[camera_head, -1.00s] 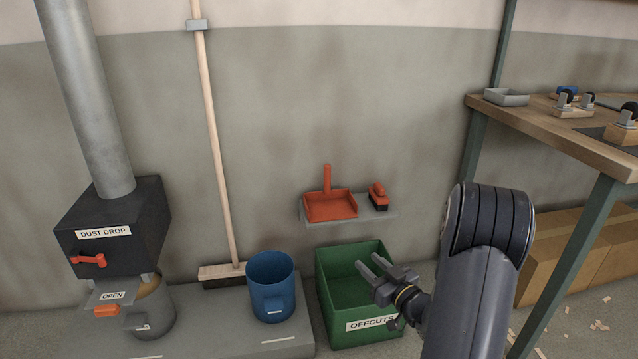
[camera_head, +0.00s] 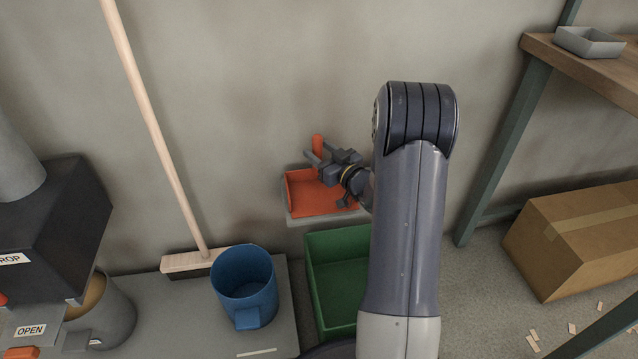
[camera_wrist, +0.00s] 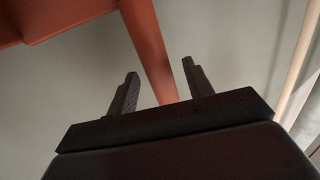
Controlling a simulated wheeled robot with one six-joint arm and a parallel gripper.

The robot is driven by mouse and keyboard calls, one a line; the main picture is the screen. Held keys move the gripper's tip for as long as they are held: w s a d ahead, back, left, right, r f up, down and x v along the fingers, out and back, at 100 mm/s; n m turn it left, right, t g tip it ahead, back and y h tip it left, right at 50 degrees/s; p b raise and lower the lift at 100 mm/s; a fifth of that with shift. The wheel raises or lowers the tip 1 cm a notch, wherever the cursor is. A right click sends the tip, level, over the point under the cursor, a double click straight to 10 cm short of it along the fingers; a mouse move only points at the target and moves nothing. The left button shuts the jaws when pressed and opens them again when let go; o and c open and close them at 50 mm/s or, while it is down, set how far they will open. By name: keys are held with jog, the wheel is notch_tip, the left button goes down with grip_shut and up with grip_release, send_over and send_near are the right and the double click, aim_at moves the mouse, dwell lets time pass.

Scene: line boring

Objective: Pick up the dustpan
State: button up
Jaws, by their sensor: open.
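The orange-red dustpan (camera_head: 308,197) rests on a small grey shelf (camera_head: 318,216) on the wall, its handle (camera_head: 318,144) pointing up. My gripper (camera_head: 310,165) is open at the dustpan, in front of its lower handle and pan in the head view. In the wrist view the handle (camera_wrist: 150,50) runs between the two open fingers (camera_wrist: 158,90), and part of the pan (camera_wrist: 60,18) shows at upper left. I cannot tell whether a finger touches the handle. My arm hides the right end of the shelf, and the brush is not visible now.
A green bin (camera_head: 335,275) stands below the shelf. A blue bucket (camera_head: 245,285) and a broom (camera_head: 165,140) are to the left, beside the black dust drop box (camera_head: 50,220). A workbench (camera_head: 590,75) and a cardboard box (camera_head: 580,235) are to the right.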

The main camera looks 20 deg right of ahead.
jog(key=shift+x, duration=0.8)
jog(key=shift+r, duration=0.1)
jog(key=shift+c, duration=0.3)
grip_shut()
